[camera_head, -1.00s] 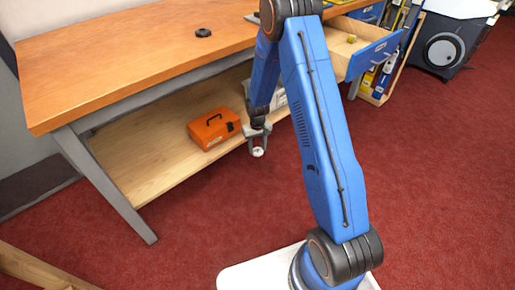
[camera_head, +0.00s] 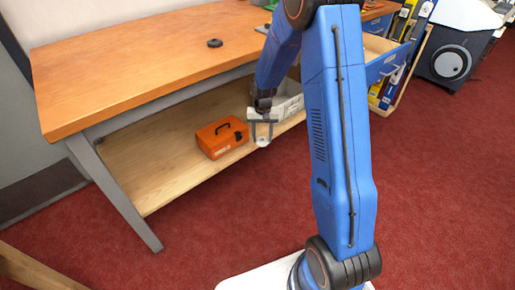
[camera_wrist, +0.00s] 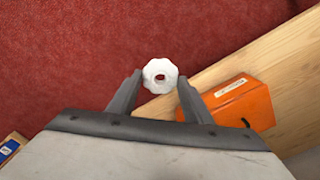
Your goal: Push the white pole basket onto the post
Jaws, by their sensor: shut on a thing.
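No upright post shows clearly in either view.
An orange toolbox (camera_head: 222,137) stands on the lower wooden shelf (camera_head: 150,180), left of my gripper. A whitish box (camera_head: 289,104) is behind it on the right. A drawer (camera_head: 385,60) stands open at the right. The bench top (camera_head: 130,70) is mostly clear.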

